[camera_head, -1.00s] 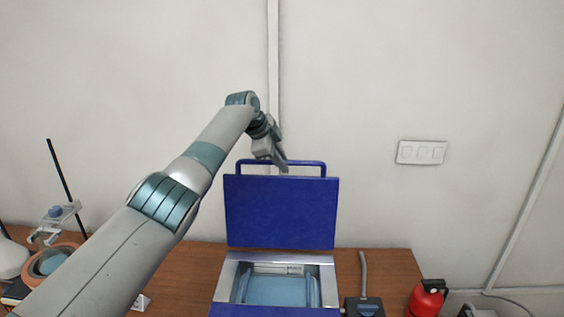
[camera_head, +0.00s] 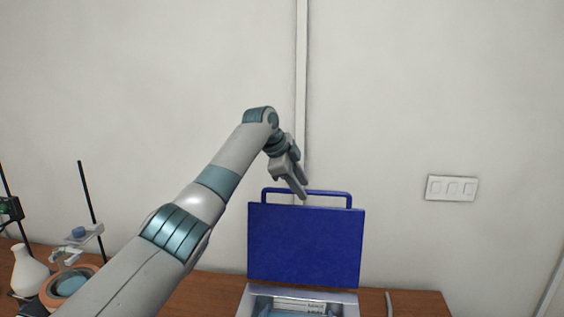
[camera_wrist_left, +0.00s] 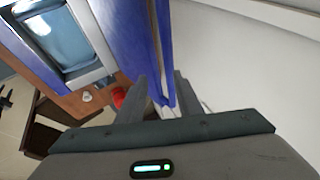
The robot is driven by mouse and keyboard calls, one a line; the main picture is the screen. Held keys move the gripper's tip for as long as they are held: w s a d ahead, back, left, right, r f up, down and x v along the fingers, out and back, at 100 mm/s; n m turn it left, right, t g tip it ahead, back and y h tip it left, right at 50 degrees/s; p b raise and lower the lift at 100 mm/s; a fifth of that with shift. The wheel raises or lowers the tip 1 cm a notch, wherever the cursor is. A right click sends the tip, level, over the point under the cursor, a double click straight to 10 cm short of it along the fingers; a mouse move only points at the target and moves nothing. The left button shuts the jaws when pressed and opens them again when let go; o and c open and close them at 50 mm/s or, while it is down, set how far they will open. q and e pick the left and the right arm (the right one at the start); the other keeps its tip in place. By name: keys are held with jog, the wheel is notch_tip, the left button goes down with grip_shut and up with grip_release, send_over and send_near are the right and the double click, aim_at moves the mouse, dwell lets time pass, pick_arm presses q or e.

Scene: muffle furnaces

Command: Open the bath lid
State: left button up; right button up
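The blue bath lid (camera_head: 305,245) stands upright at the back of the bath (camera_head: 346,299), so the bath is uncovered. Its blue bar handle (camera_head: 330,193) is along the top edge. My left gripper (camera_head: 302,190) is at the left part of this handle, fingers pointing down. In the left wrist view the two fingers (camera_wrist_left: 160,88) stand apart, with the blue handle seen between them; whether they touch it is unclear. The open basin (camera_wrist_left: 62,32) shows at the upper left there. My right gripper is not in view.
A white flask (camera_head: 28,272), an orange-rimmed bowl (camera_head: 92,269) and a stand with a black rod (camera_head: 90,200) are at the left of the wooden table (camera_head: 415,301). A wall switch plate (camera_head: 451,188) is at the right. The wall is close behind the lid.

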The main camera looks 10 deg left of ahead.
pick_arm(q)
jog(key=b+v, duration=0.4)
jog(key=v, duration=0.9)
jog(key=shift+b, duration=0.35)
jog(key=shift+s, duration=0.1)
